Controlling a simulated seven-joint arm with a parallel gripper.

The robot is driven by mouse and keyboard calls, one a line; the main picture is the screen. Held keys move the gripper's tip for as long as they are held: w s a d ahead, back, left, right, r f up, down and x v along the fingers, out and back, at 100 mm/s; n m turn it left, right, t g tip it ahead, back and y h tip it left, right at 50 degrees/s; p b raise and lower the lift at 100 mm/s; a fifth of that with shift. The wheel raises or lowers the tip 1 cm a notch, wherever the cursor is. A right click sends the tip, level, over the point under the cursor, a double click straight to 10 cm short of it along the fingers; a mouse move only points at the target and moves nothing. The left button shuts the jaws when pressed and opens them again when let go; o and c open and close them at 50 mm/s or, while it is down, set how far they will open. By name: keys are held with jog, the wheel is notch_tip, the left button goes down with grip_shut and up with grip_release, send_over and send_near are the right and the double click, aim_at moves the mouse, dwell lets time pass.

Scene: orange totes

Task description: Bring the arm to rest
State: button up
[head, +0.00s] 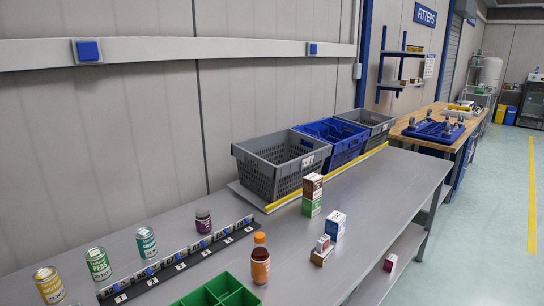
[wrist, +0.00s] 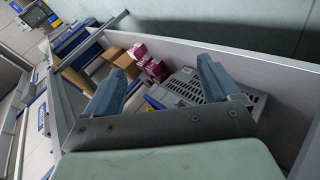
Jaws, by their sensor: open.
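My gripper (wrist: 158,82) shows in the wrist view with its two blue-grey fingers spread wide apart. Nothing is between the fingertips, and the gripper is empty. Behind the fingers, at some distance, is a pale-walled space holding brown boxes (wrist: 98,75), magenta boxes (wrist: 153,68) and a grey slotted crate (wrist: 192,87). The fingers hide part of these things. My arm and gripper do not show in the head view.
The bench's right part is mostly clear.

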jog(key=s+a+f+m+g+y, duration=0.2)
jog(key=s+a+f+g, duration=0.2)
jog(key=s+a+f, duration=0.45)
jog(key=s+a+f+m+g+y, duration=0.2)
jog(key=s+a+f+g, duration=0.25)
jog(key=s+a, duration=0.75)
jog(key=s+a+m+g, duration=0.1)
jog(key=s+a+g, duration=0.1)
jog(key=s+a, duration=0.2)
jog(key=s+a+m+g, duration=0.1)
jog(key=s+a+g, duration=0.1)
jog(key=s, duration=0.8)
jog(key=s+a+m+g+y, duration=0.1)
jog(key=s+a+g, duration=0.1)
jog(key=s+a, duration=0.3)
jog(key=shift+s+a+r, duration=0.25)
jog(key=shift+s+a, duration=0.1)
jog(key=shift+s, duration=0.85)
